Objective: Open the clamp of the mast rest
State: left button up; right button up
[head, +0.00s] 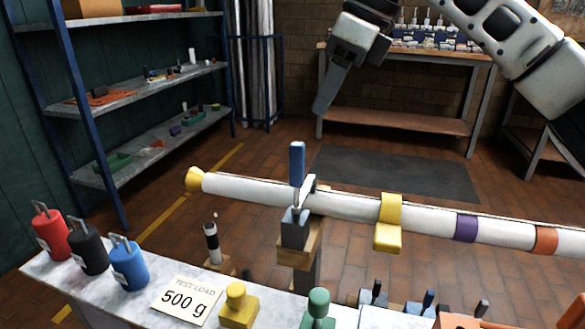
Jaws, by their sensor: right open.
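The mast (350,205) is a long white tube with a yellow left end, lying roughly level across the view. It passes through the mast rest (297,255), a wooden post with a grey block on top. The clamp of the rest has a blue handle (297,165) that stands upright above the tube. The clamp's jaw is partly hidden behind the handle's metal base. My right gripper (323,103) is open and empty, pointing down, above and to the right of the handle and apart from it. Its fingers show nearly edge-on. My left gripper is out of view.
A yellow block (389,222) sits around the tube, with purple (466,228) and orange bands further right. Red, black and blue weights (128,265), a "500 g" card (181,300), and yellow and green knobs stand on the front bench. Air around the blue handle is clear.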

aim_at(290, 171)
jog(key=b+x, duration=0.3)
jog(key=x, duration=1.1)
jog(key=shift+a+r, duration=0.1)
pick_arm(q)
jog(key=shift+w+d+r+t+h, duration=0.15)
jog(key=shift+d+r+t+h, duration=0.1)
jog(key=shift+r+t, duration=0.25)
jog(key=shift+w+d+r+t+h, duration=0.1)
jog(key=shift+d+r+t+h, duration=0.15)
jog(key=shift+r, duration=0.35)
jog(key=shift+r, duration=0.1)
pick_arm(e)
grip_shut()
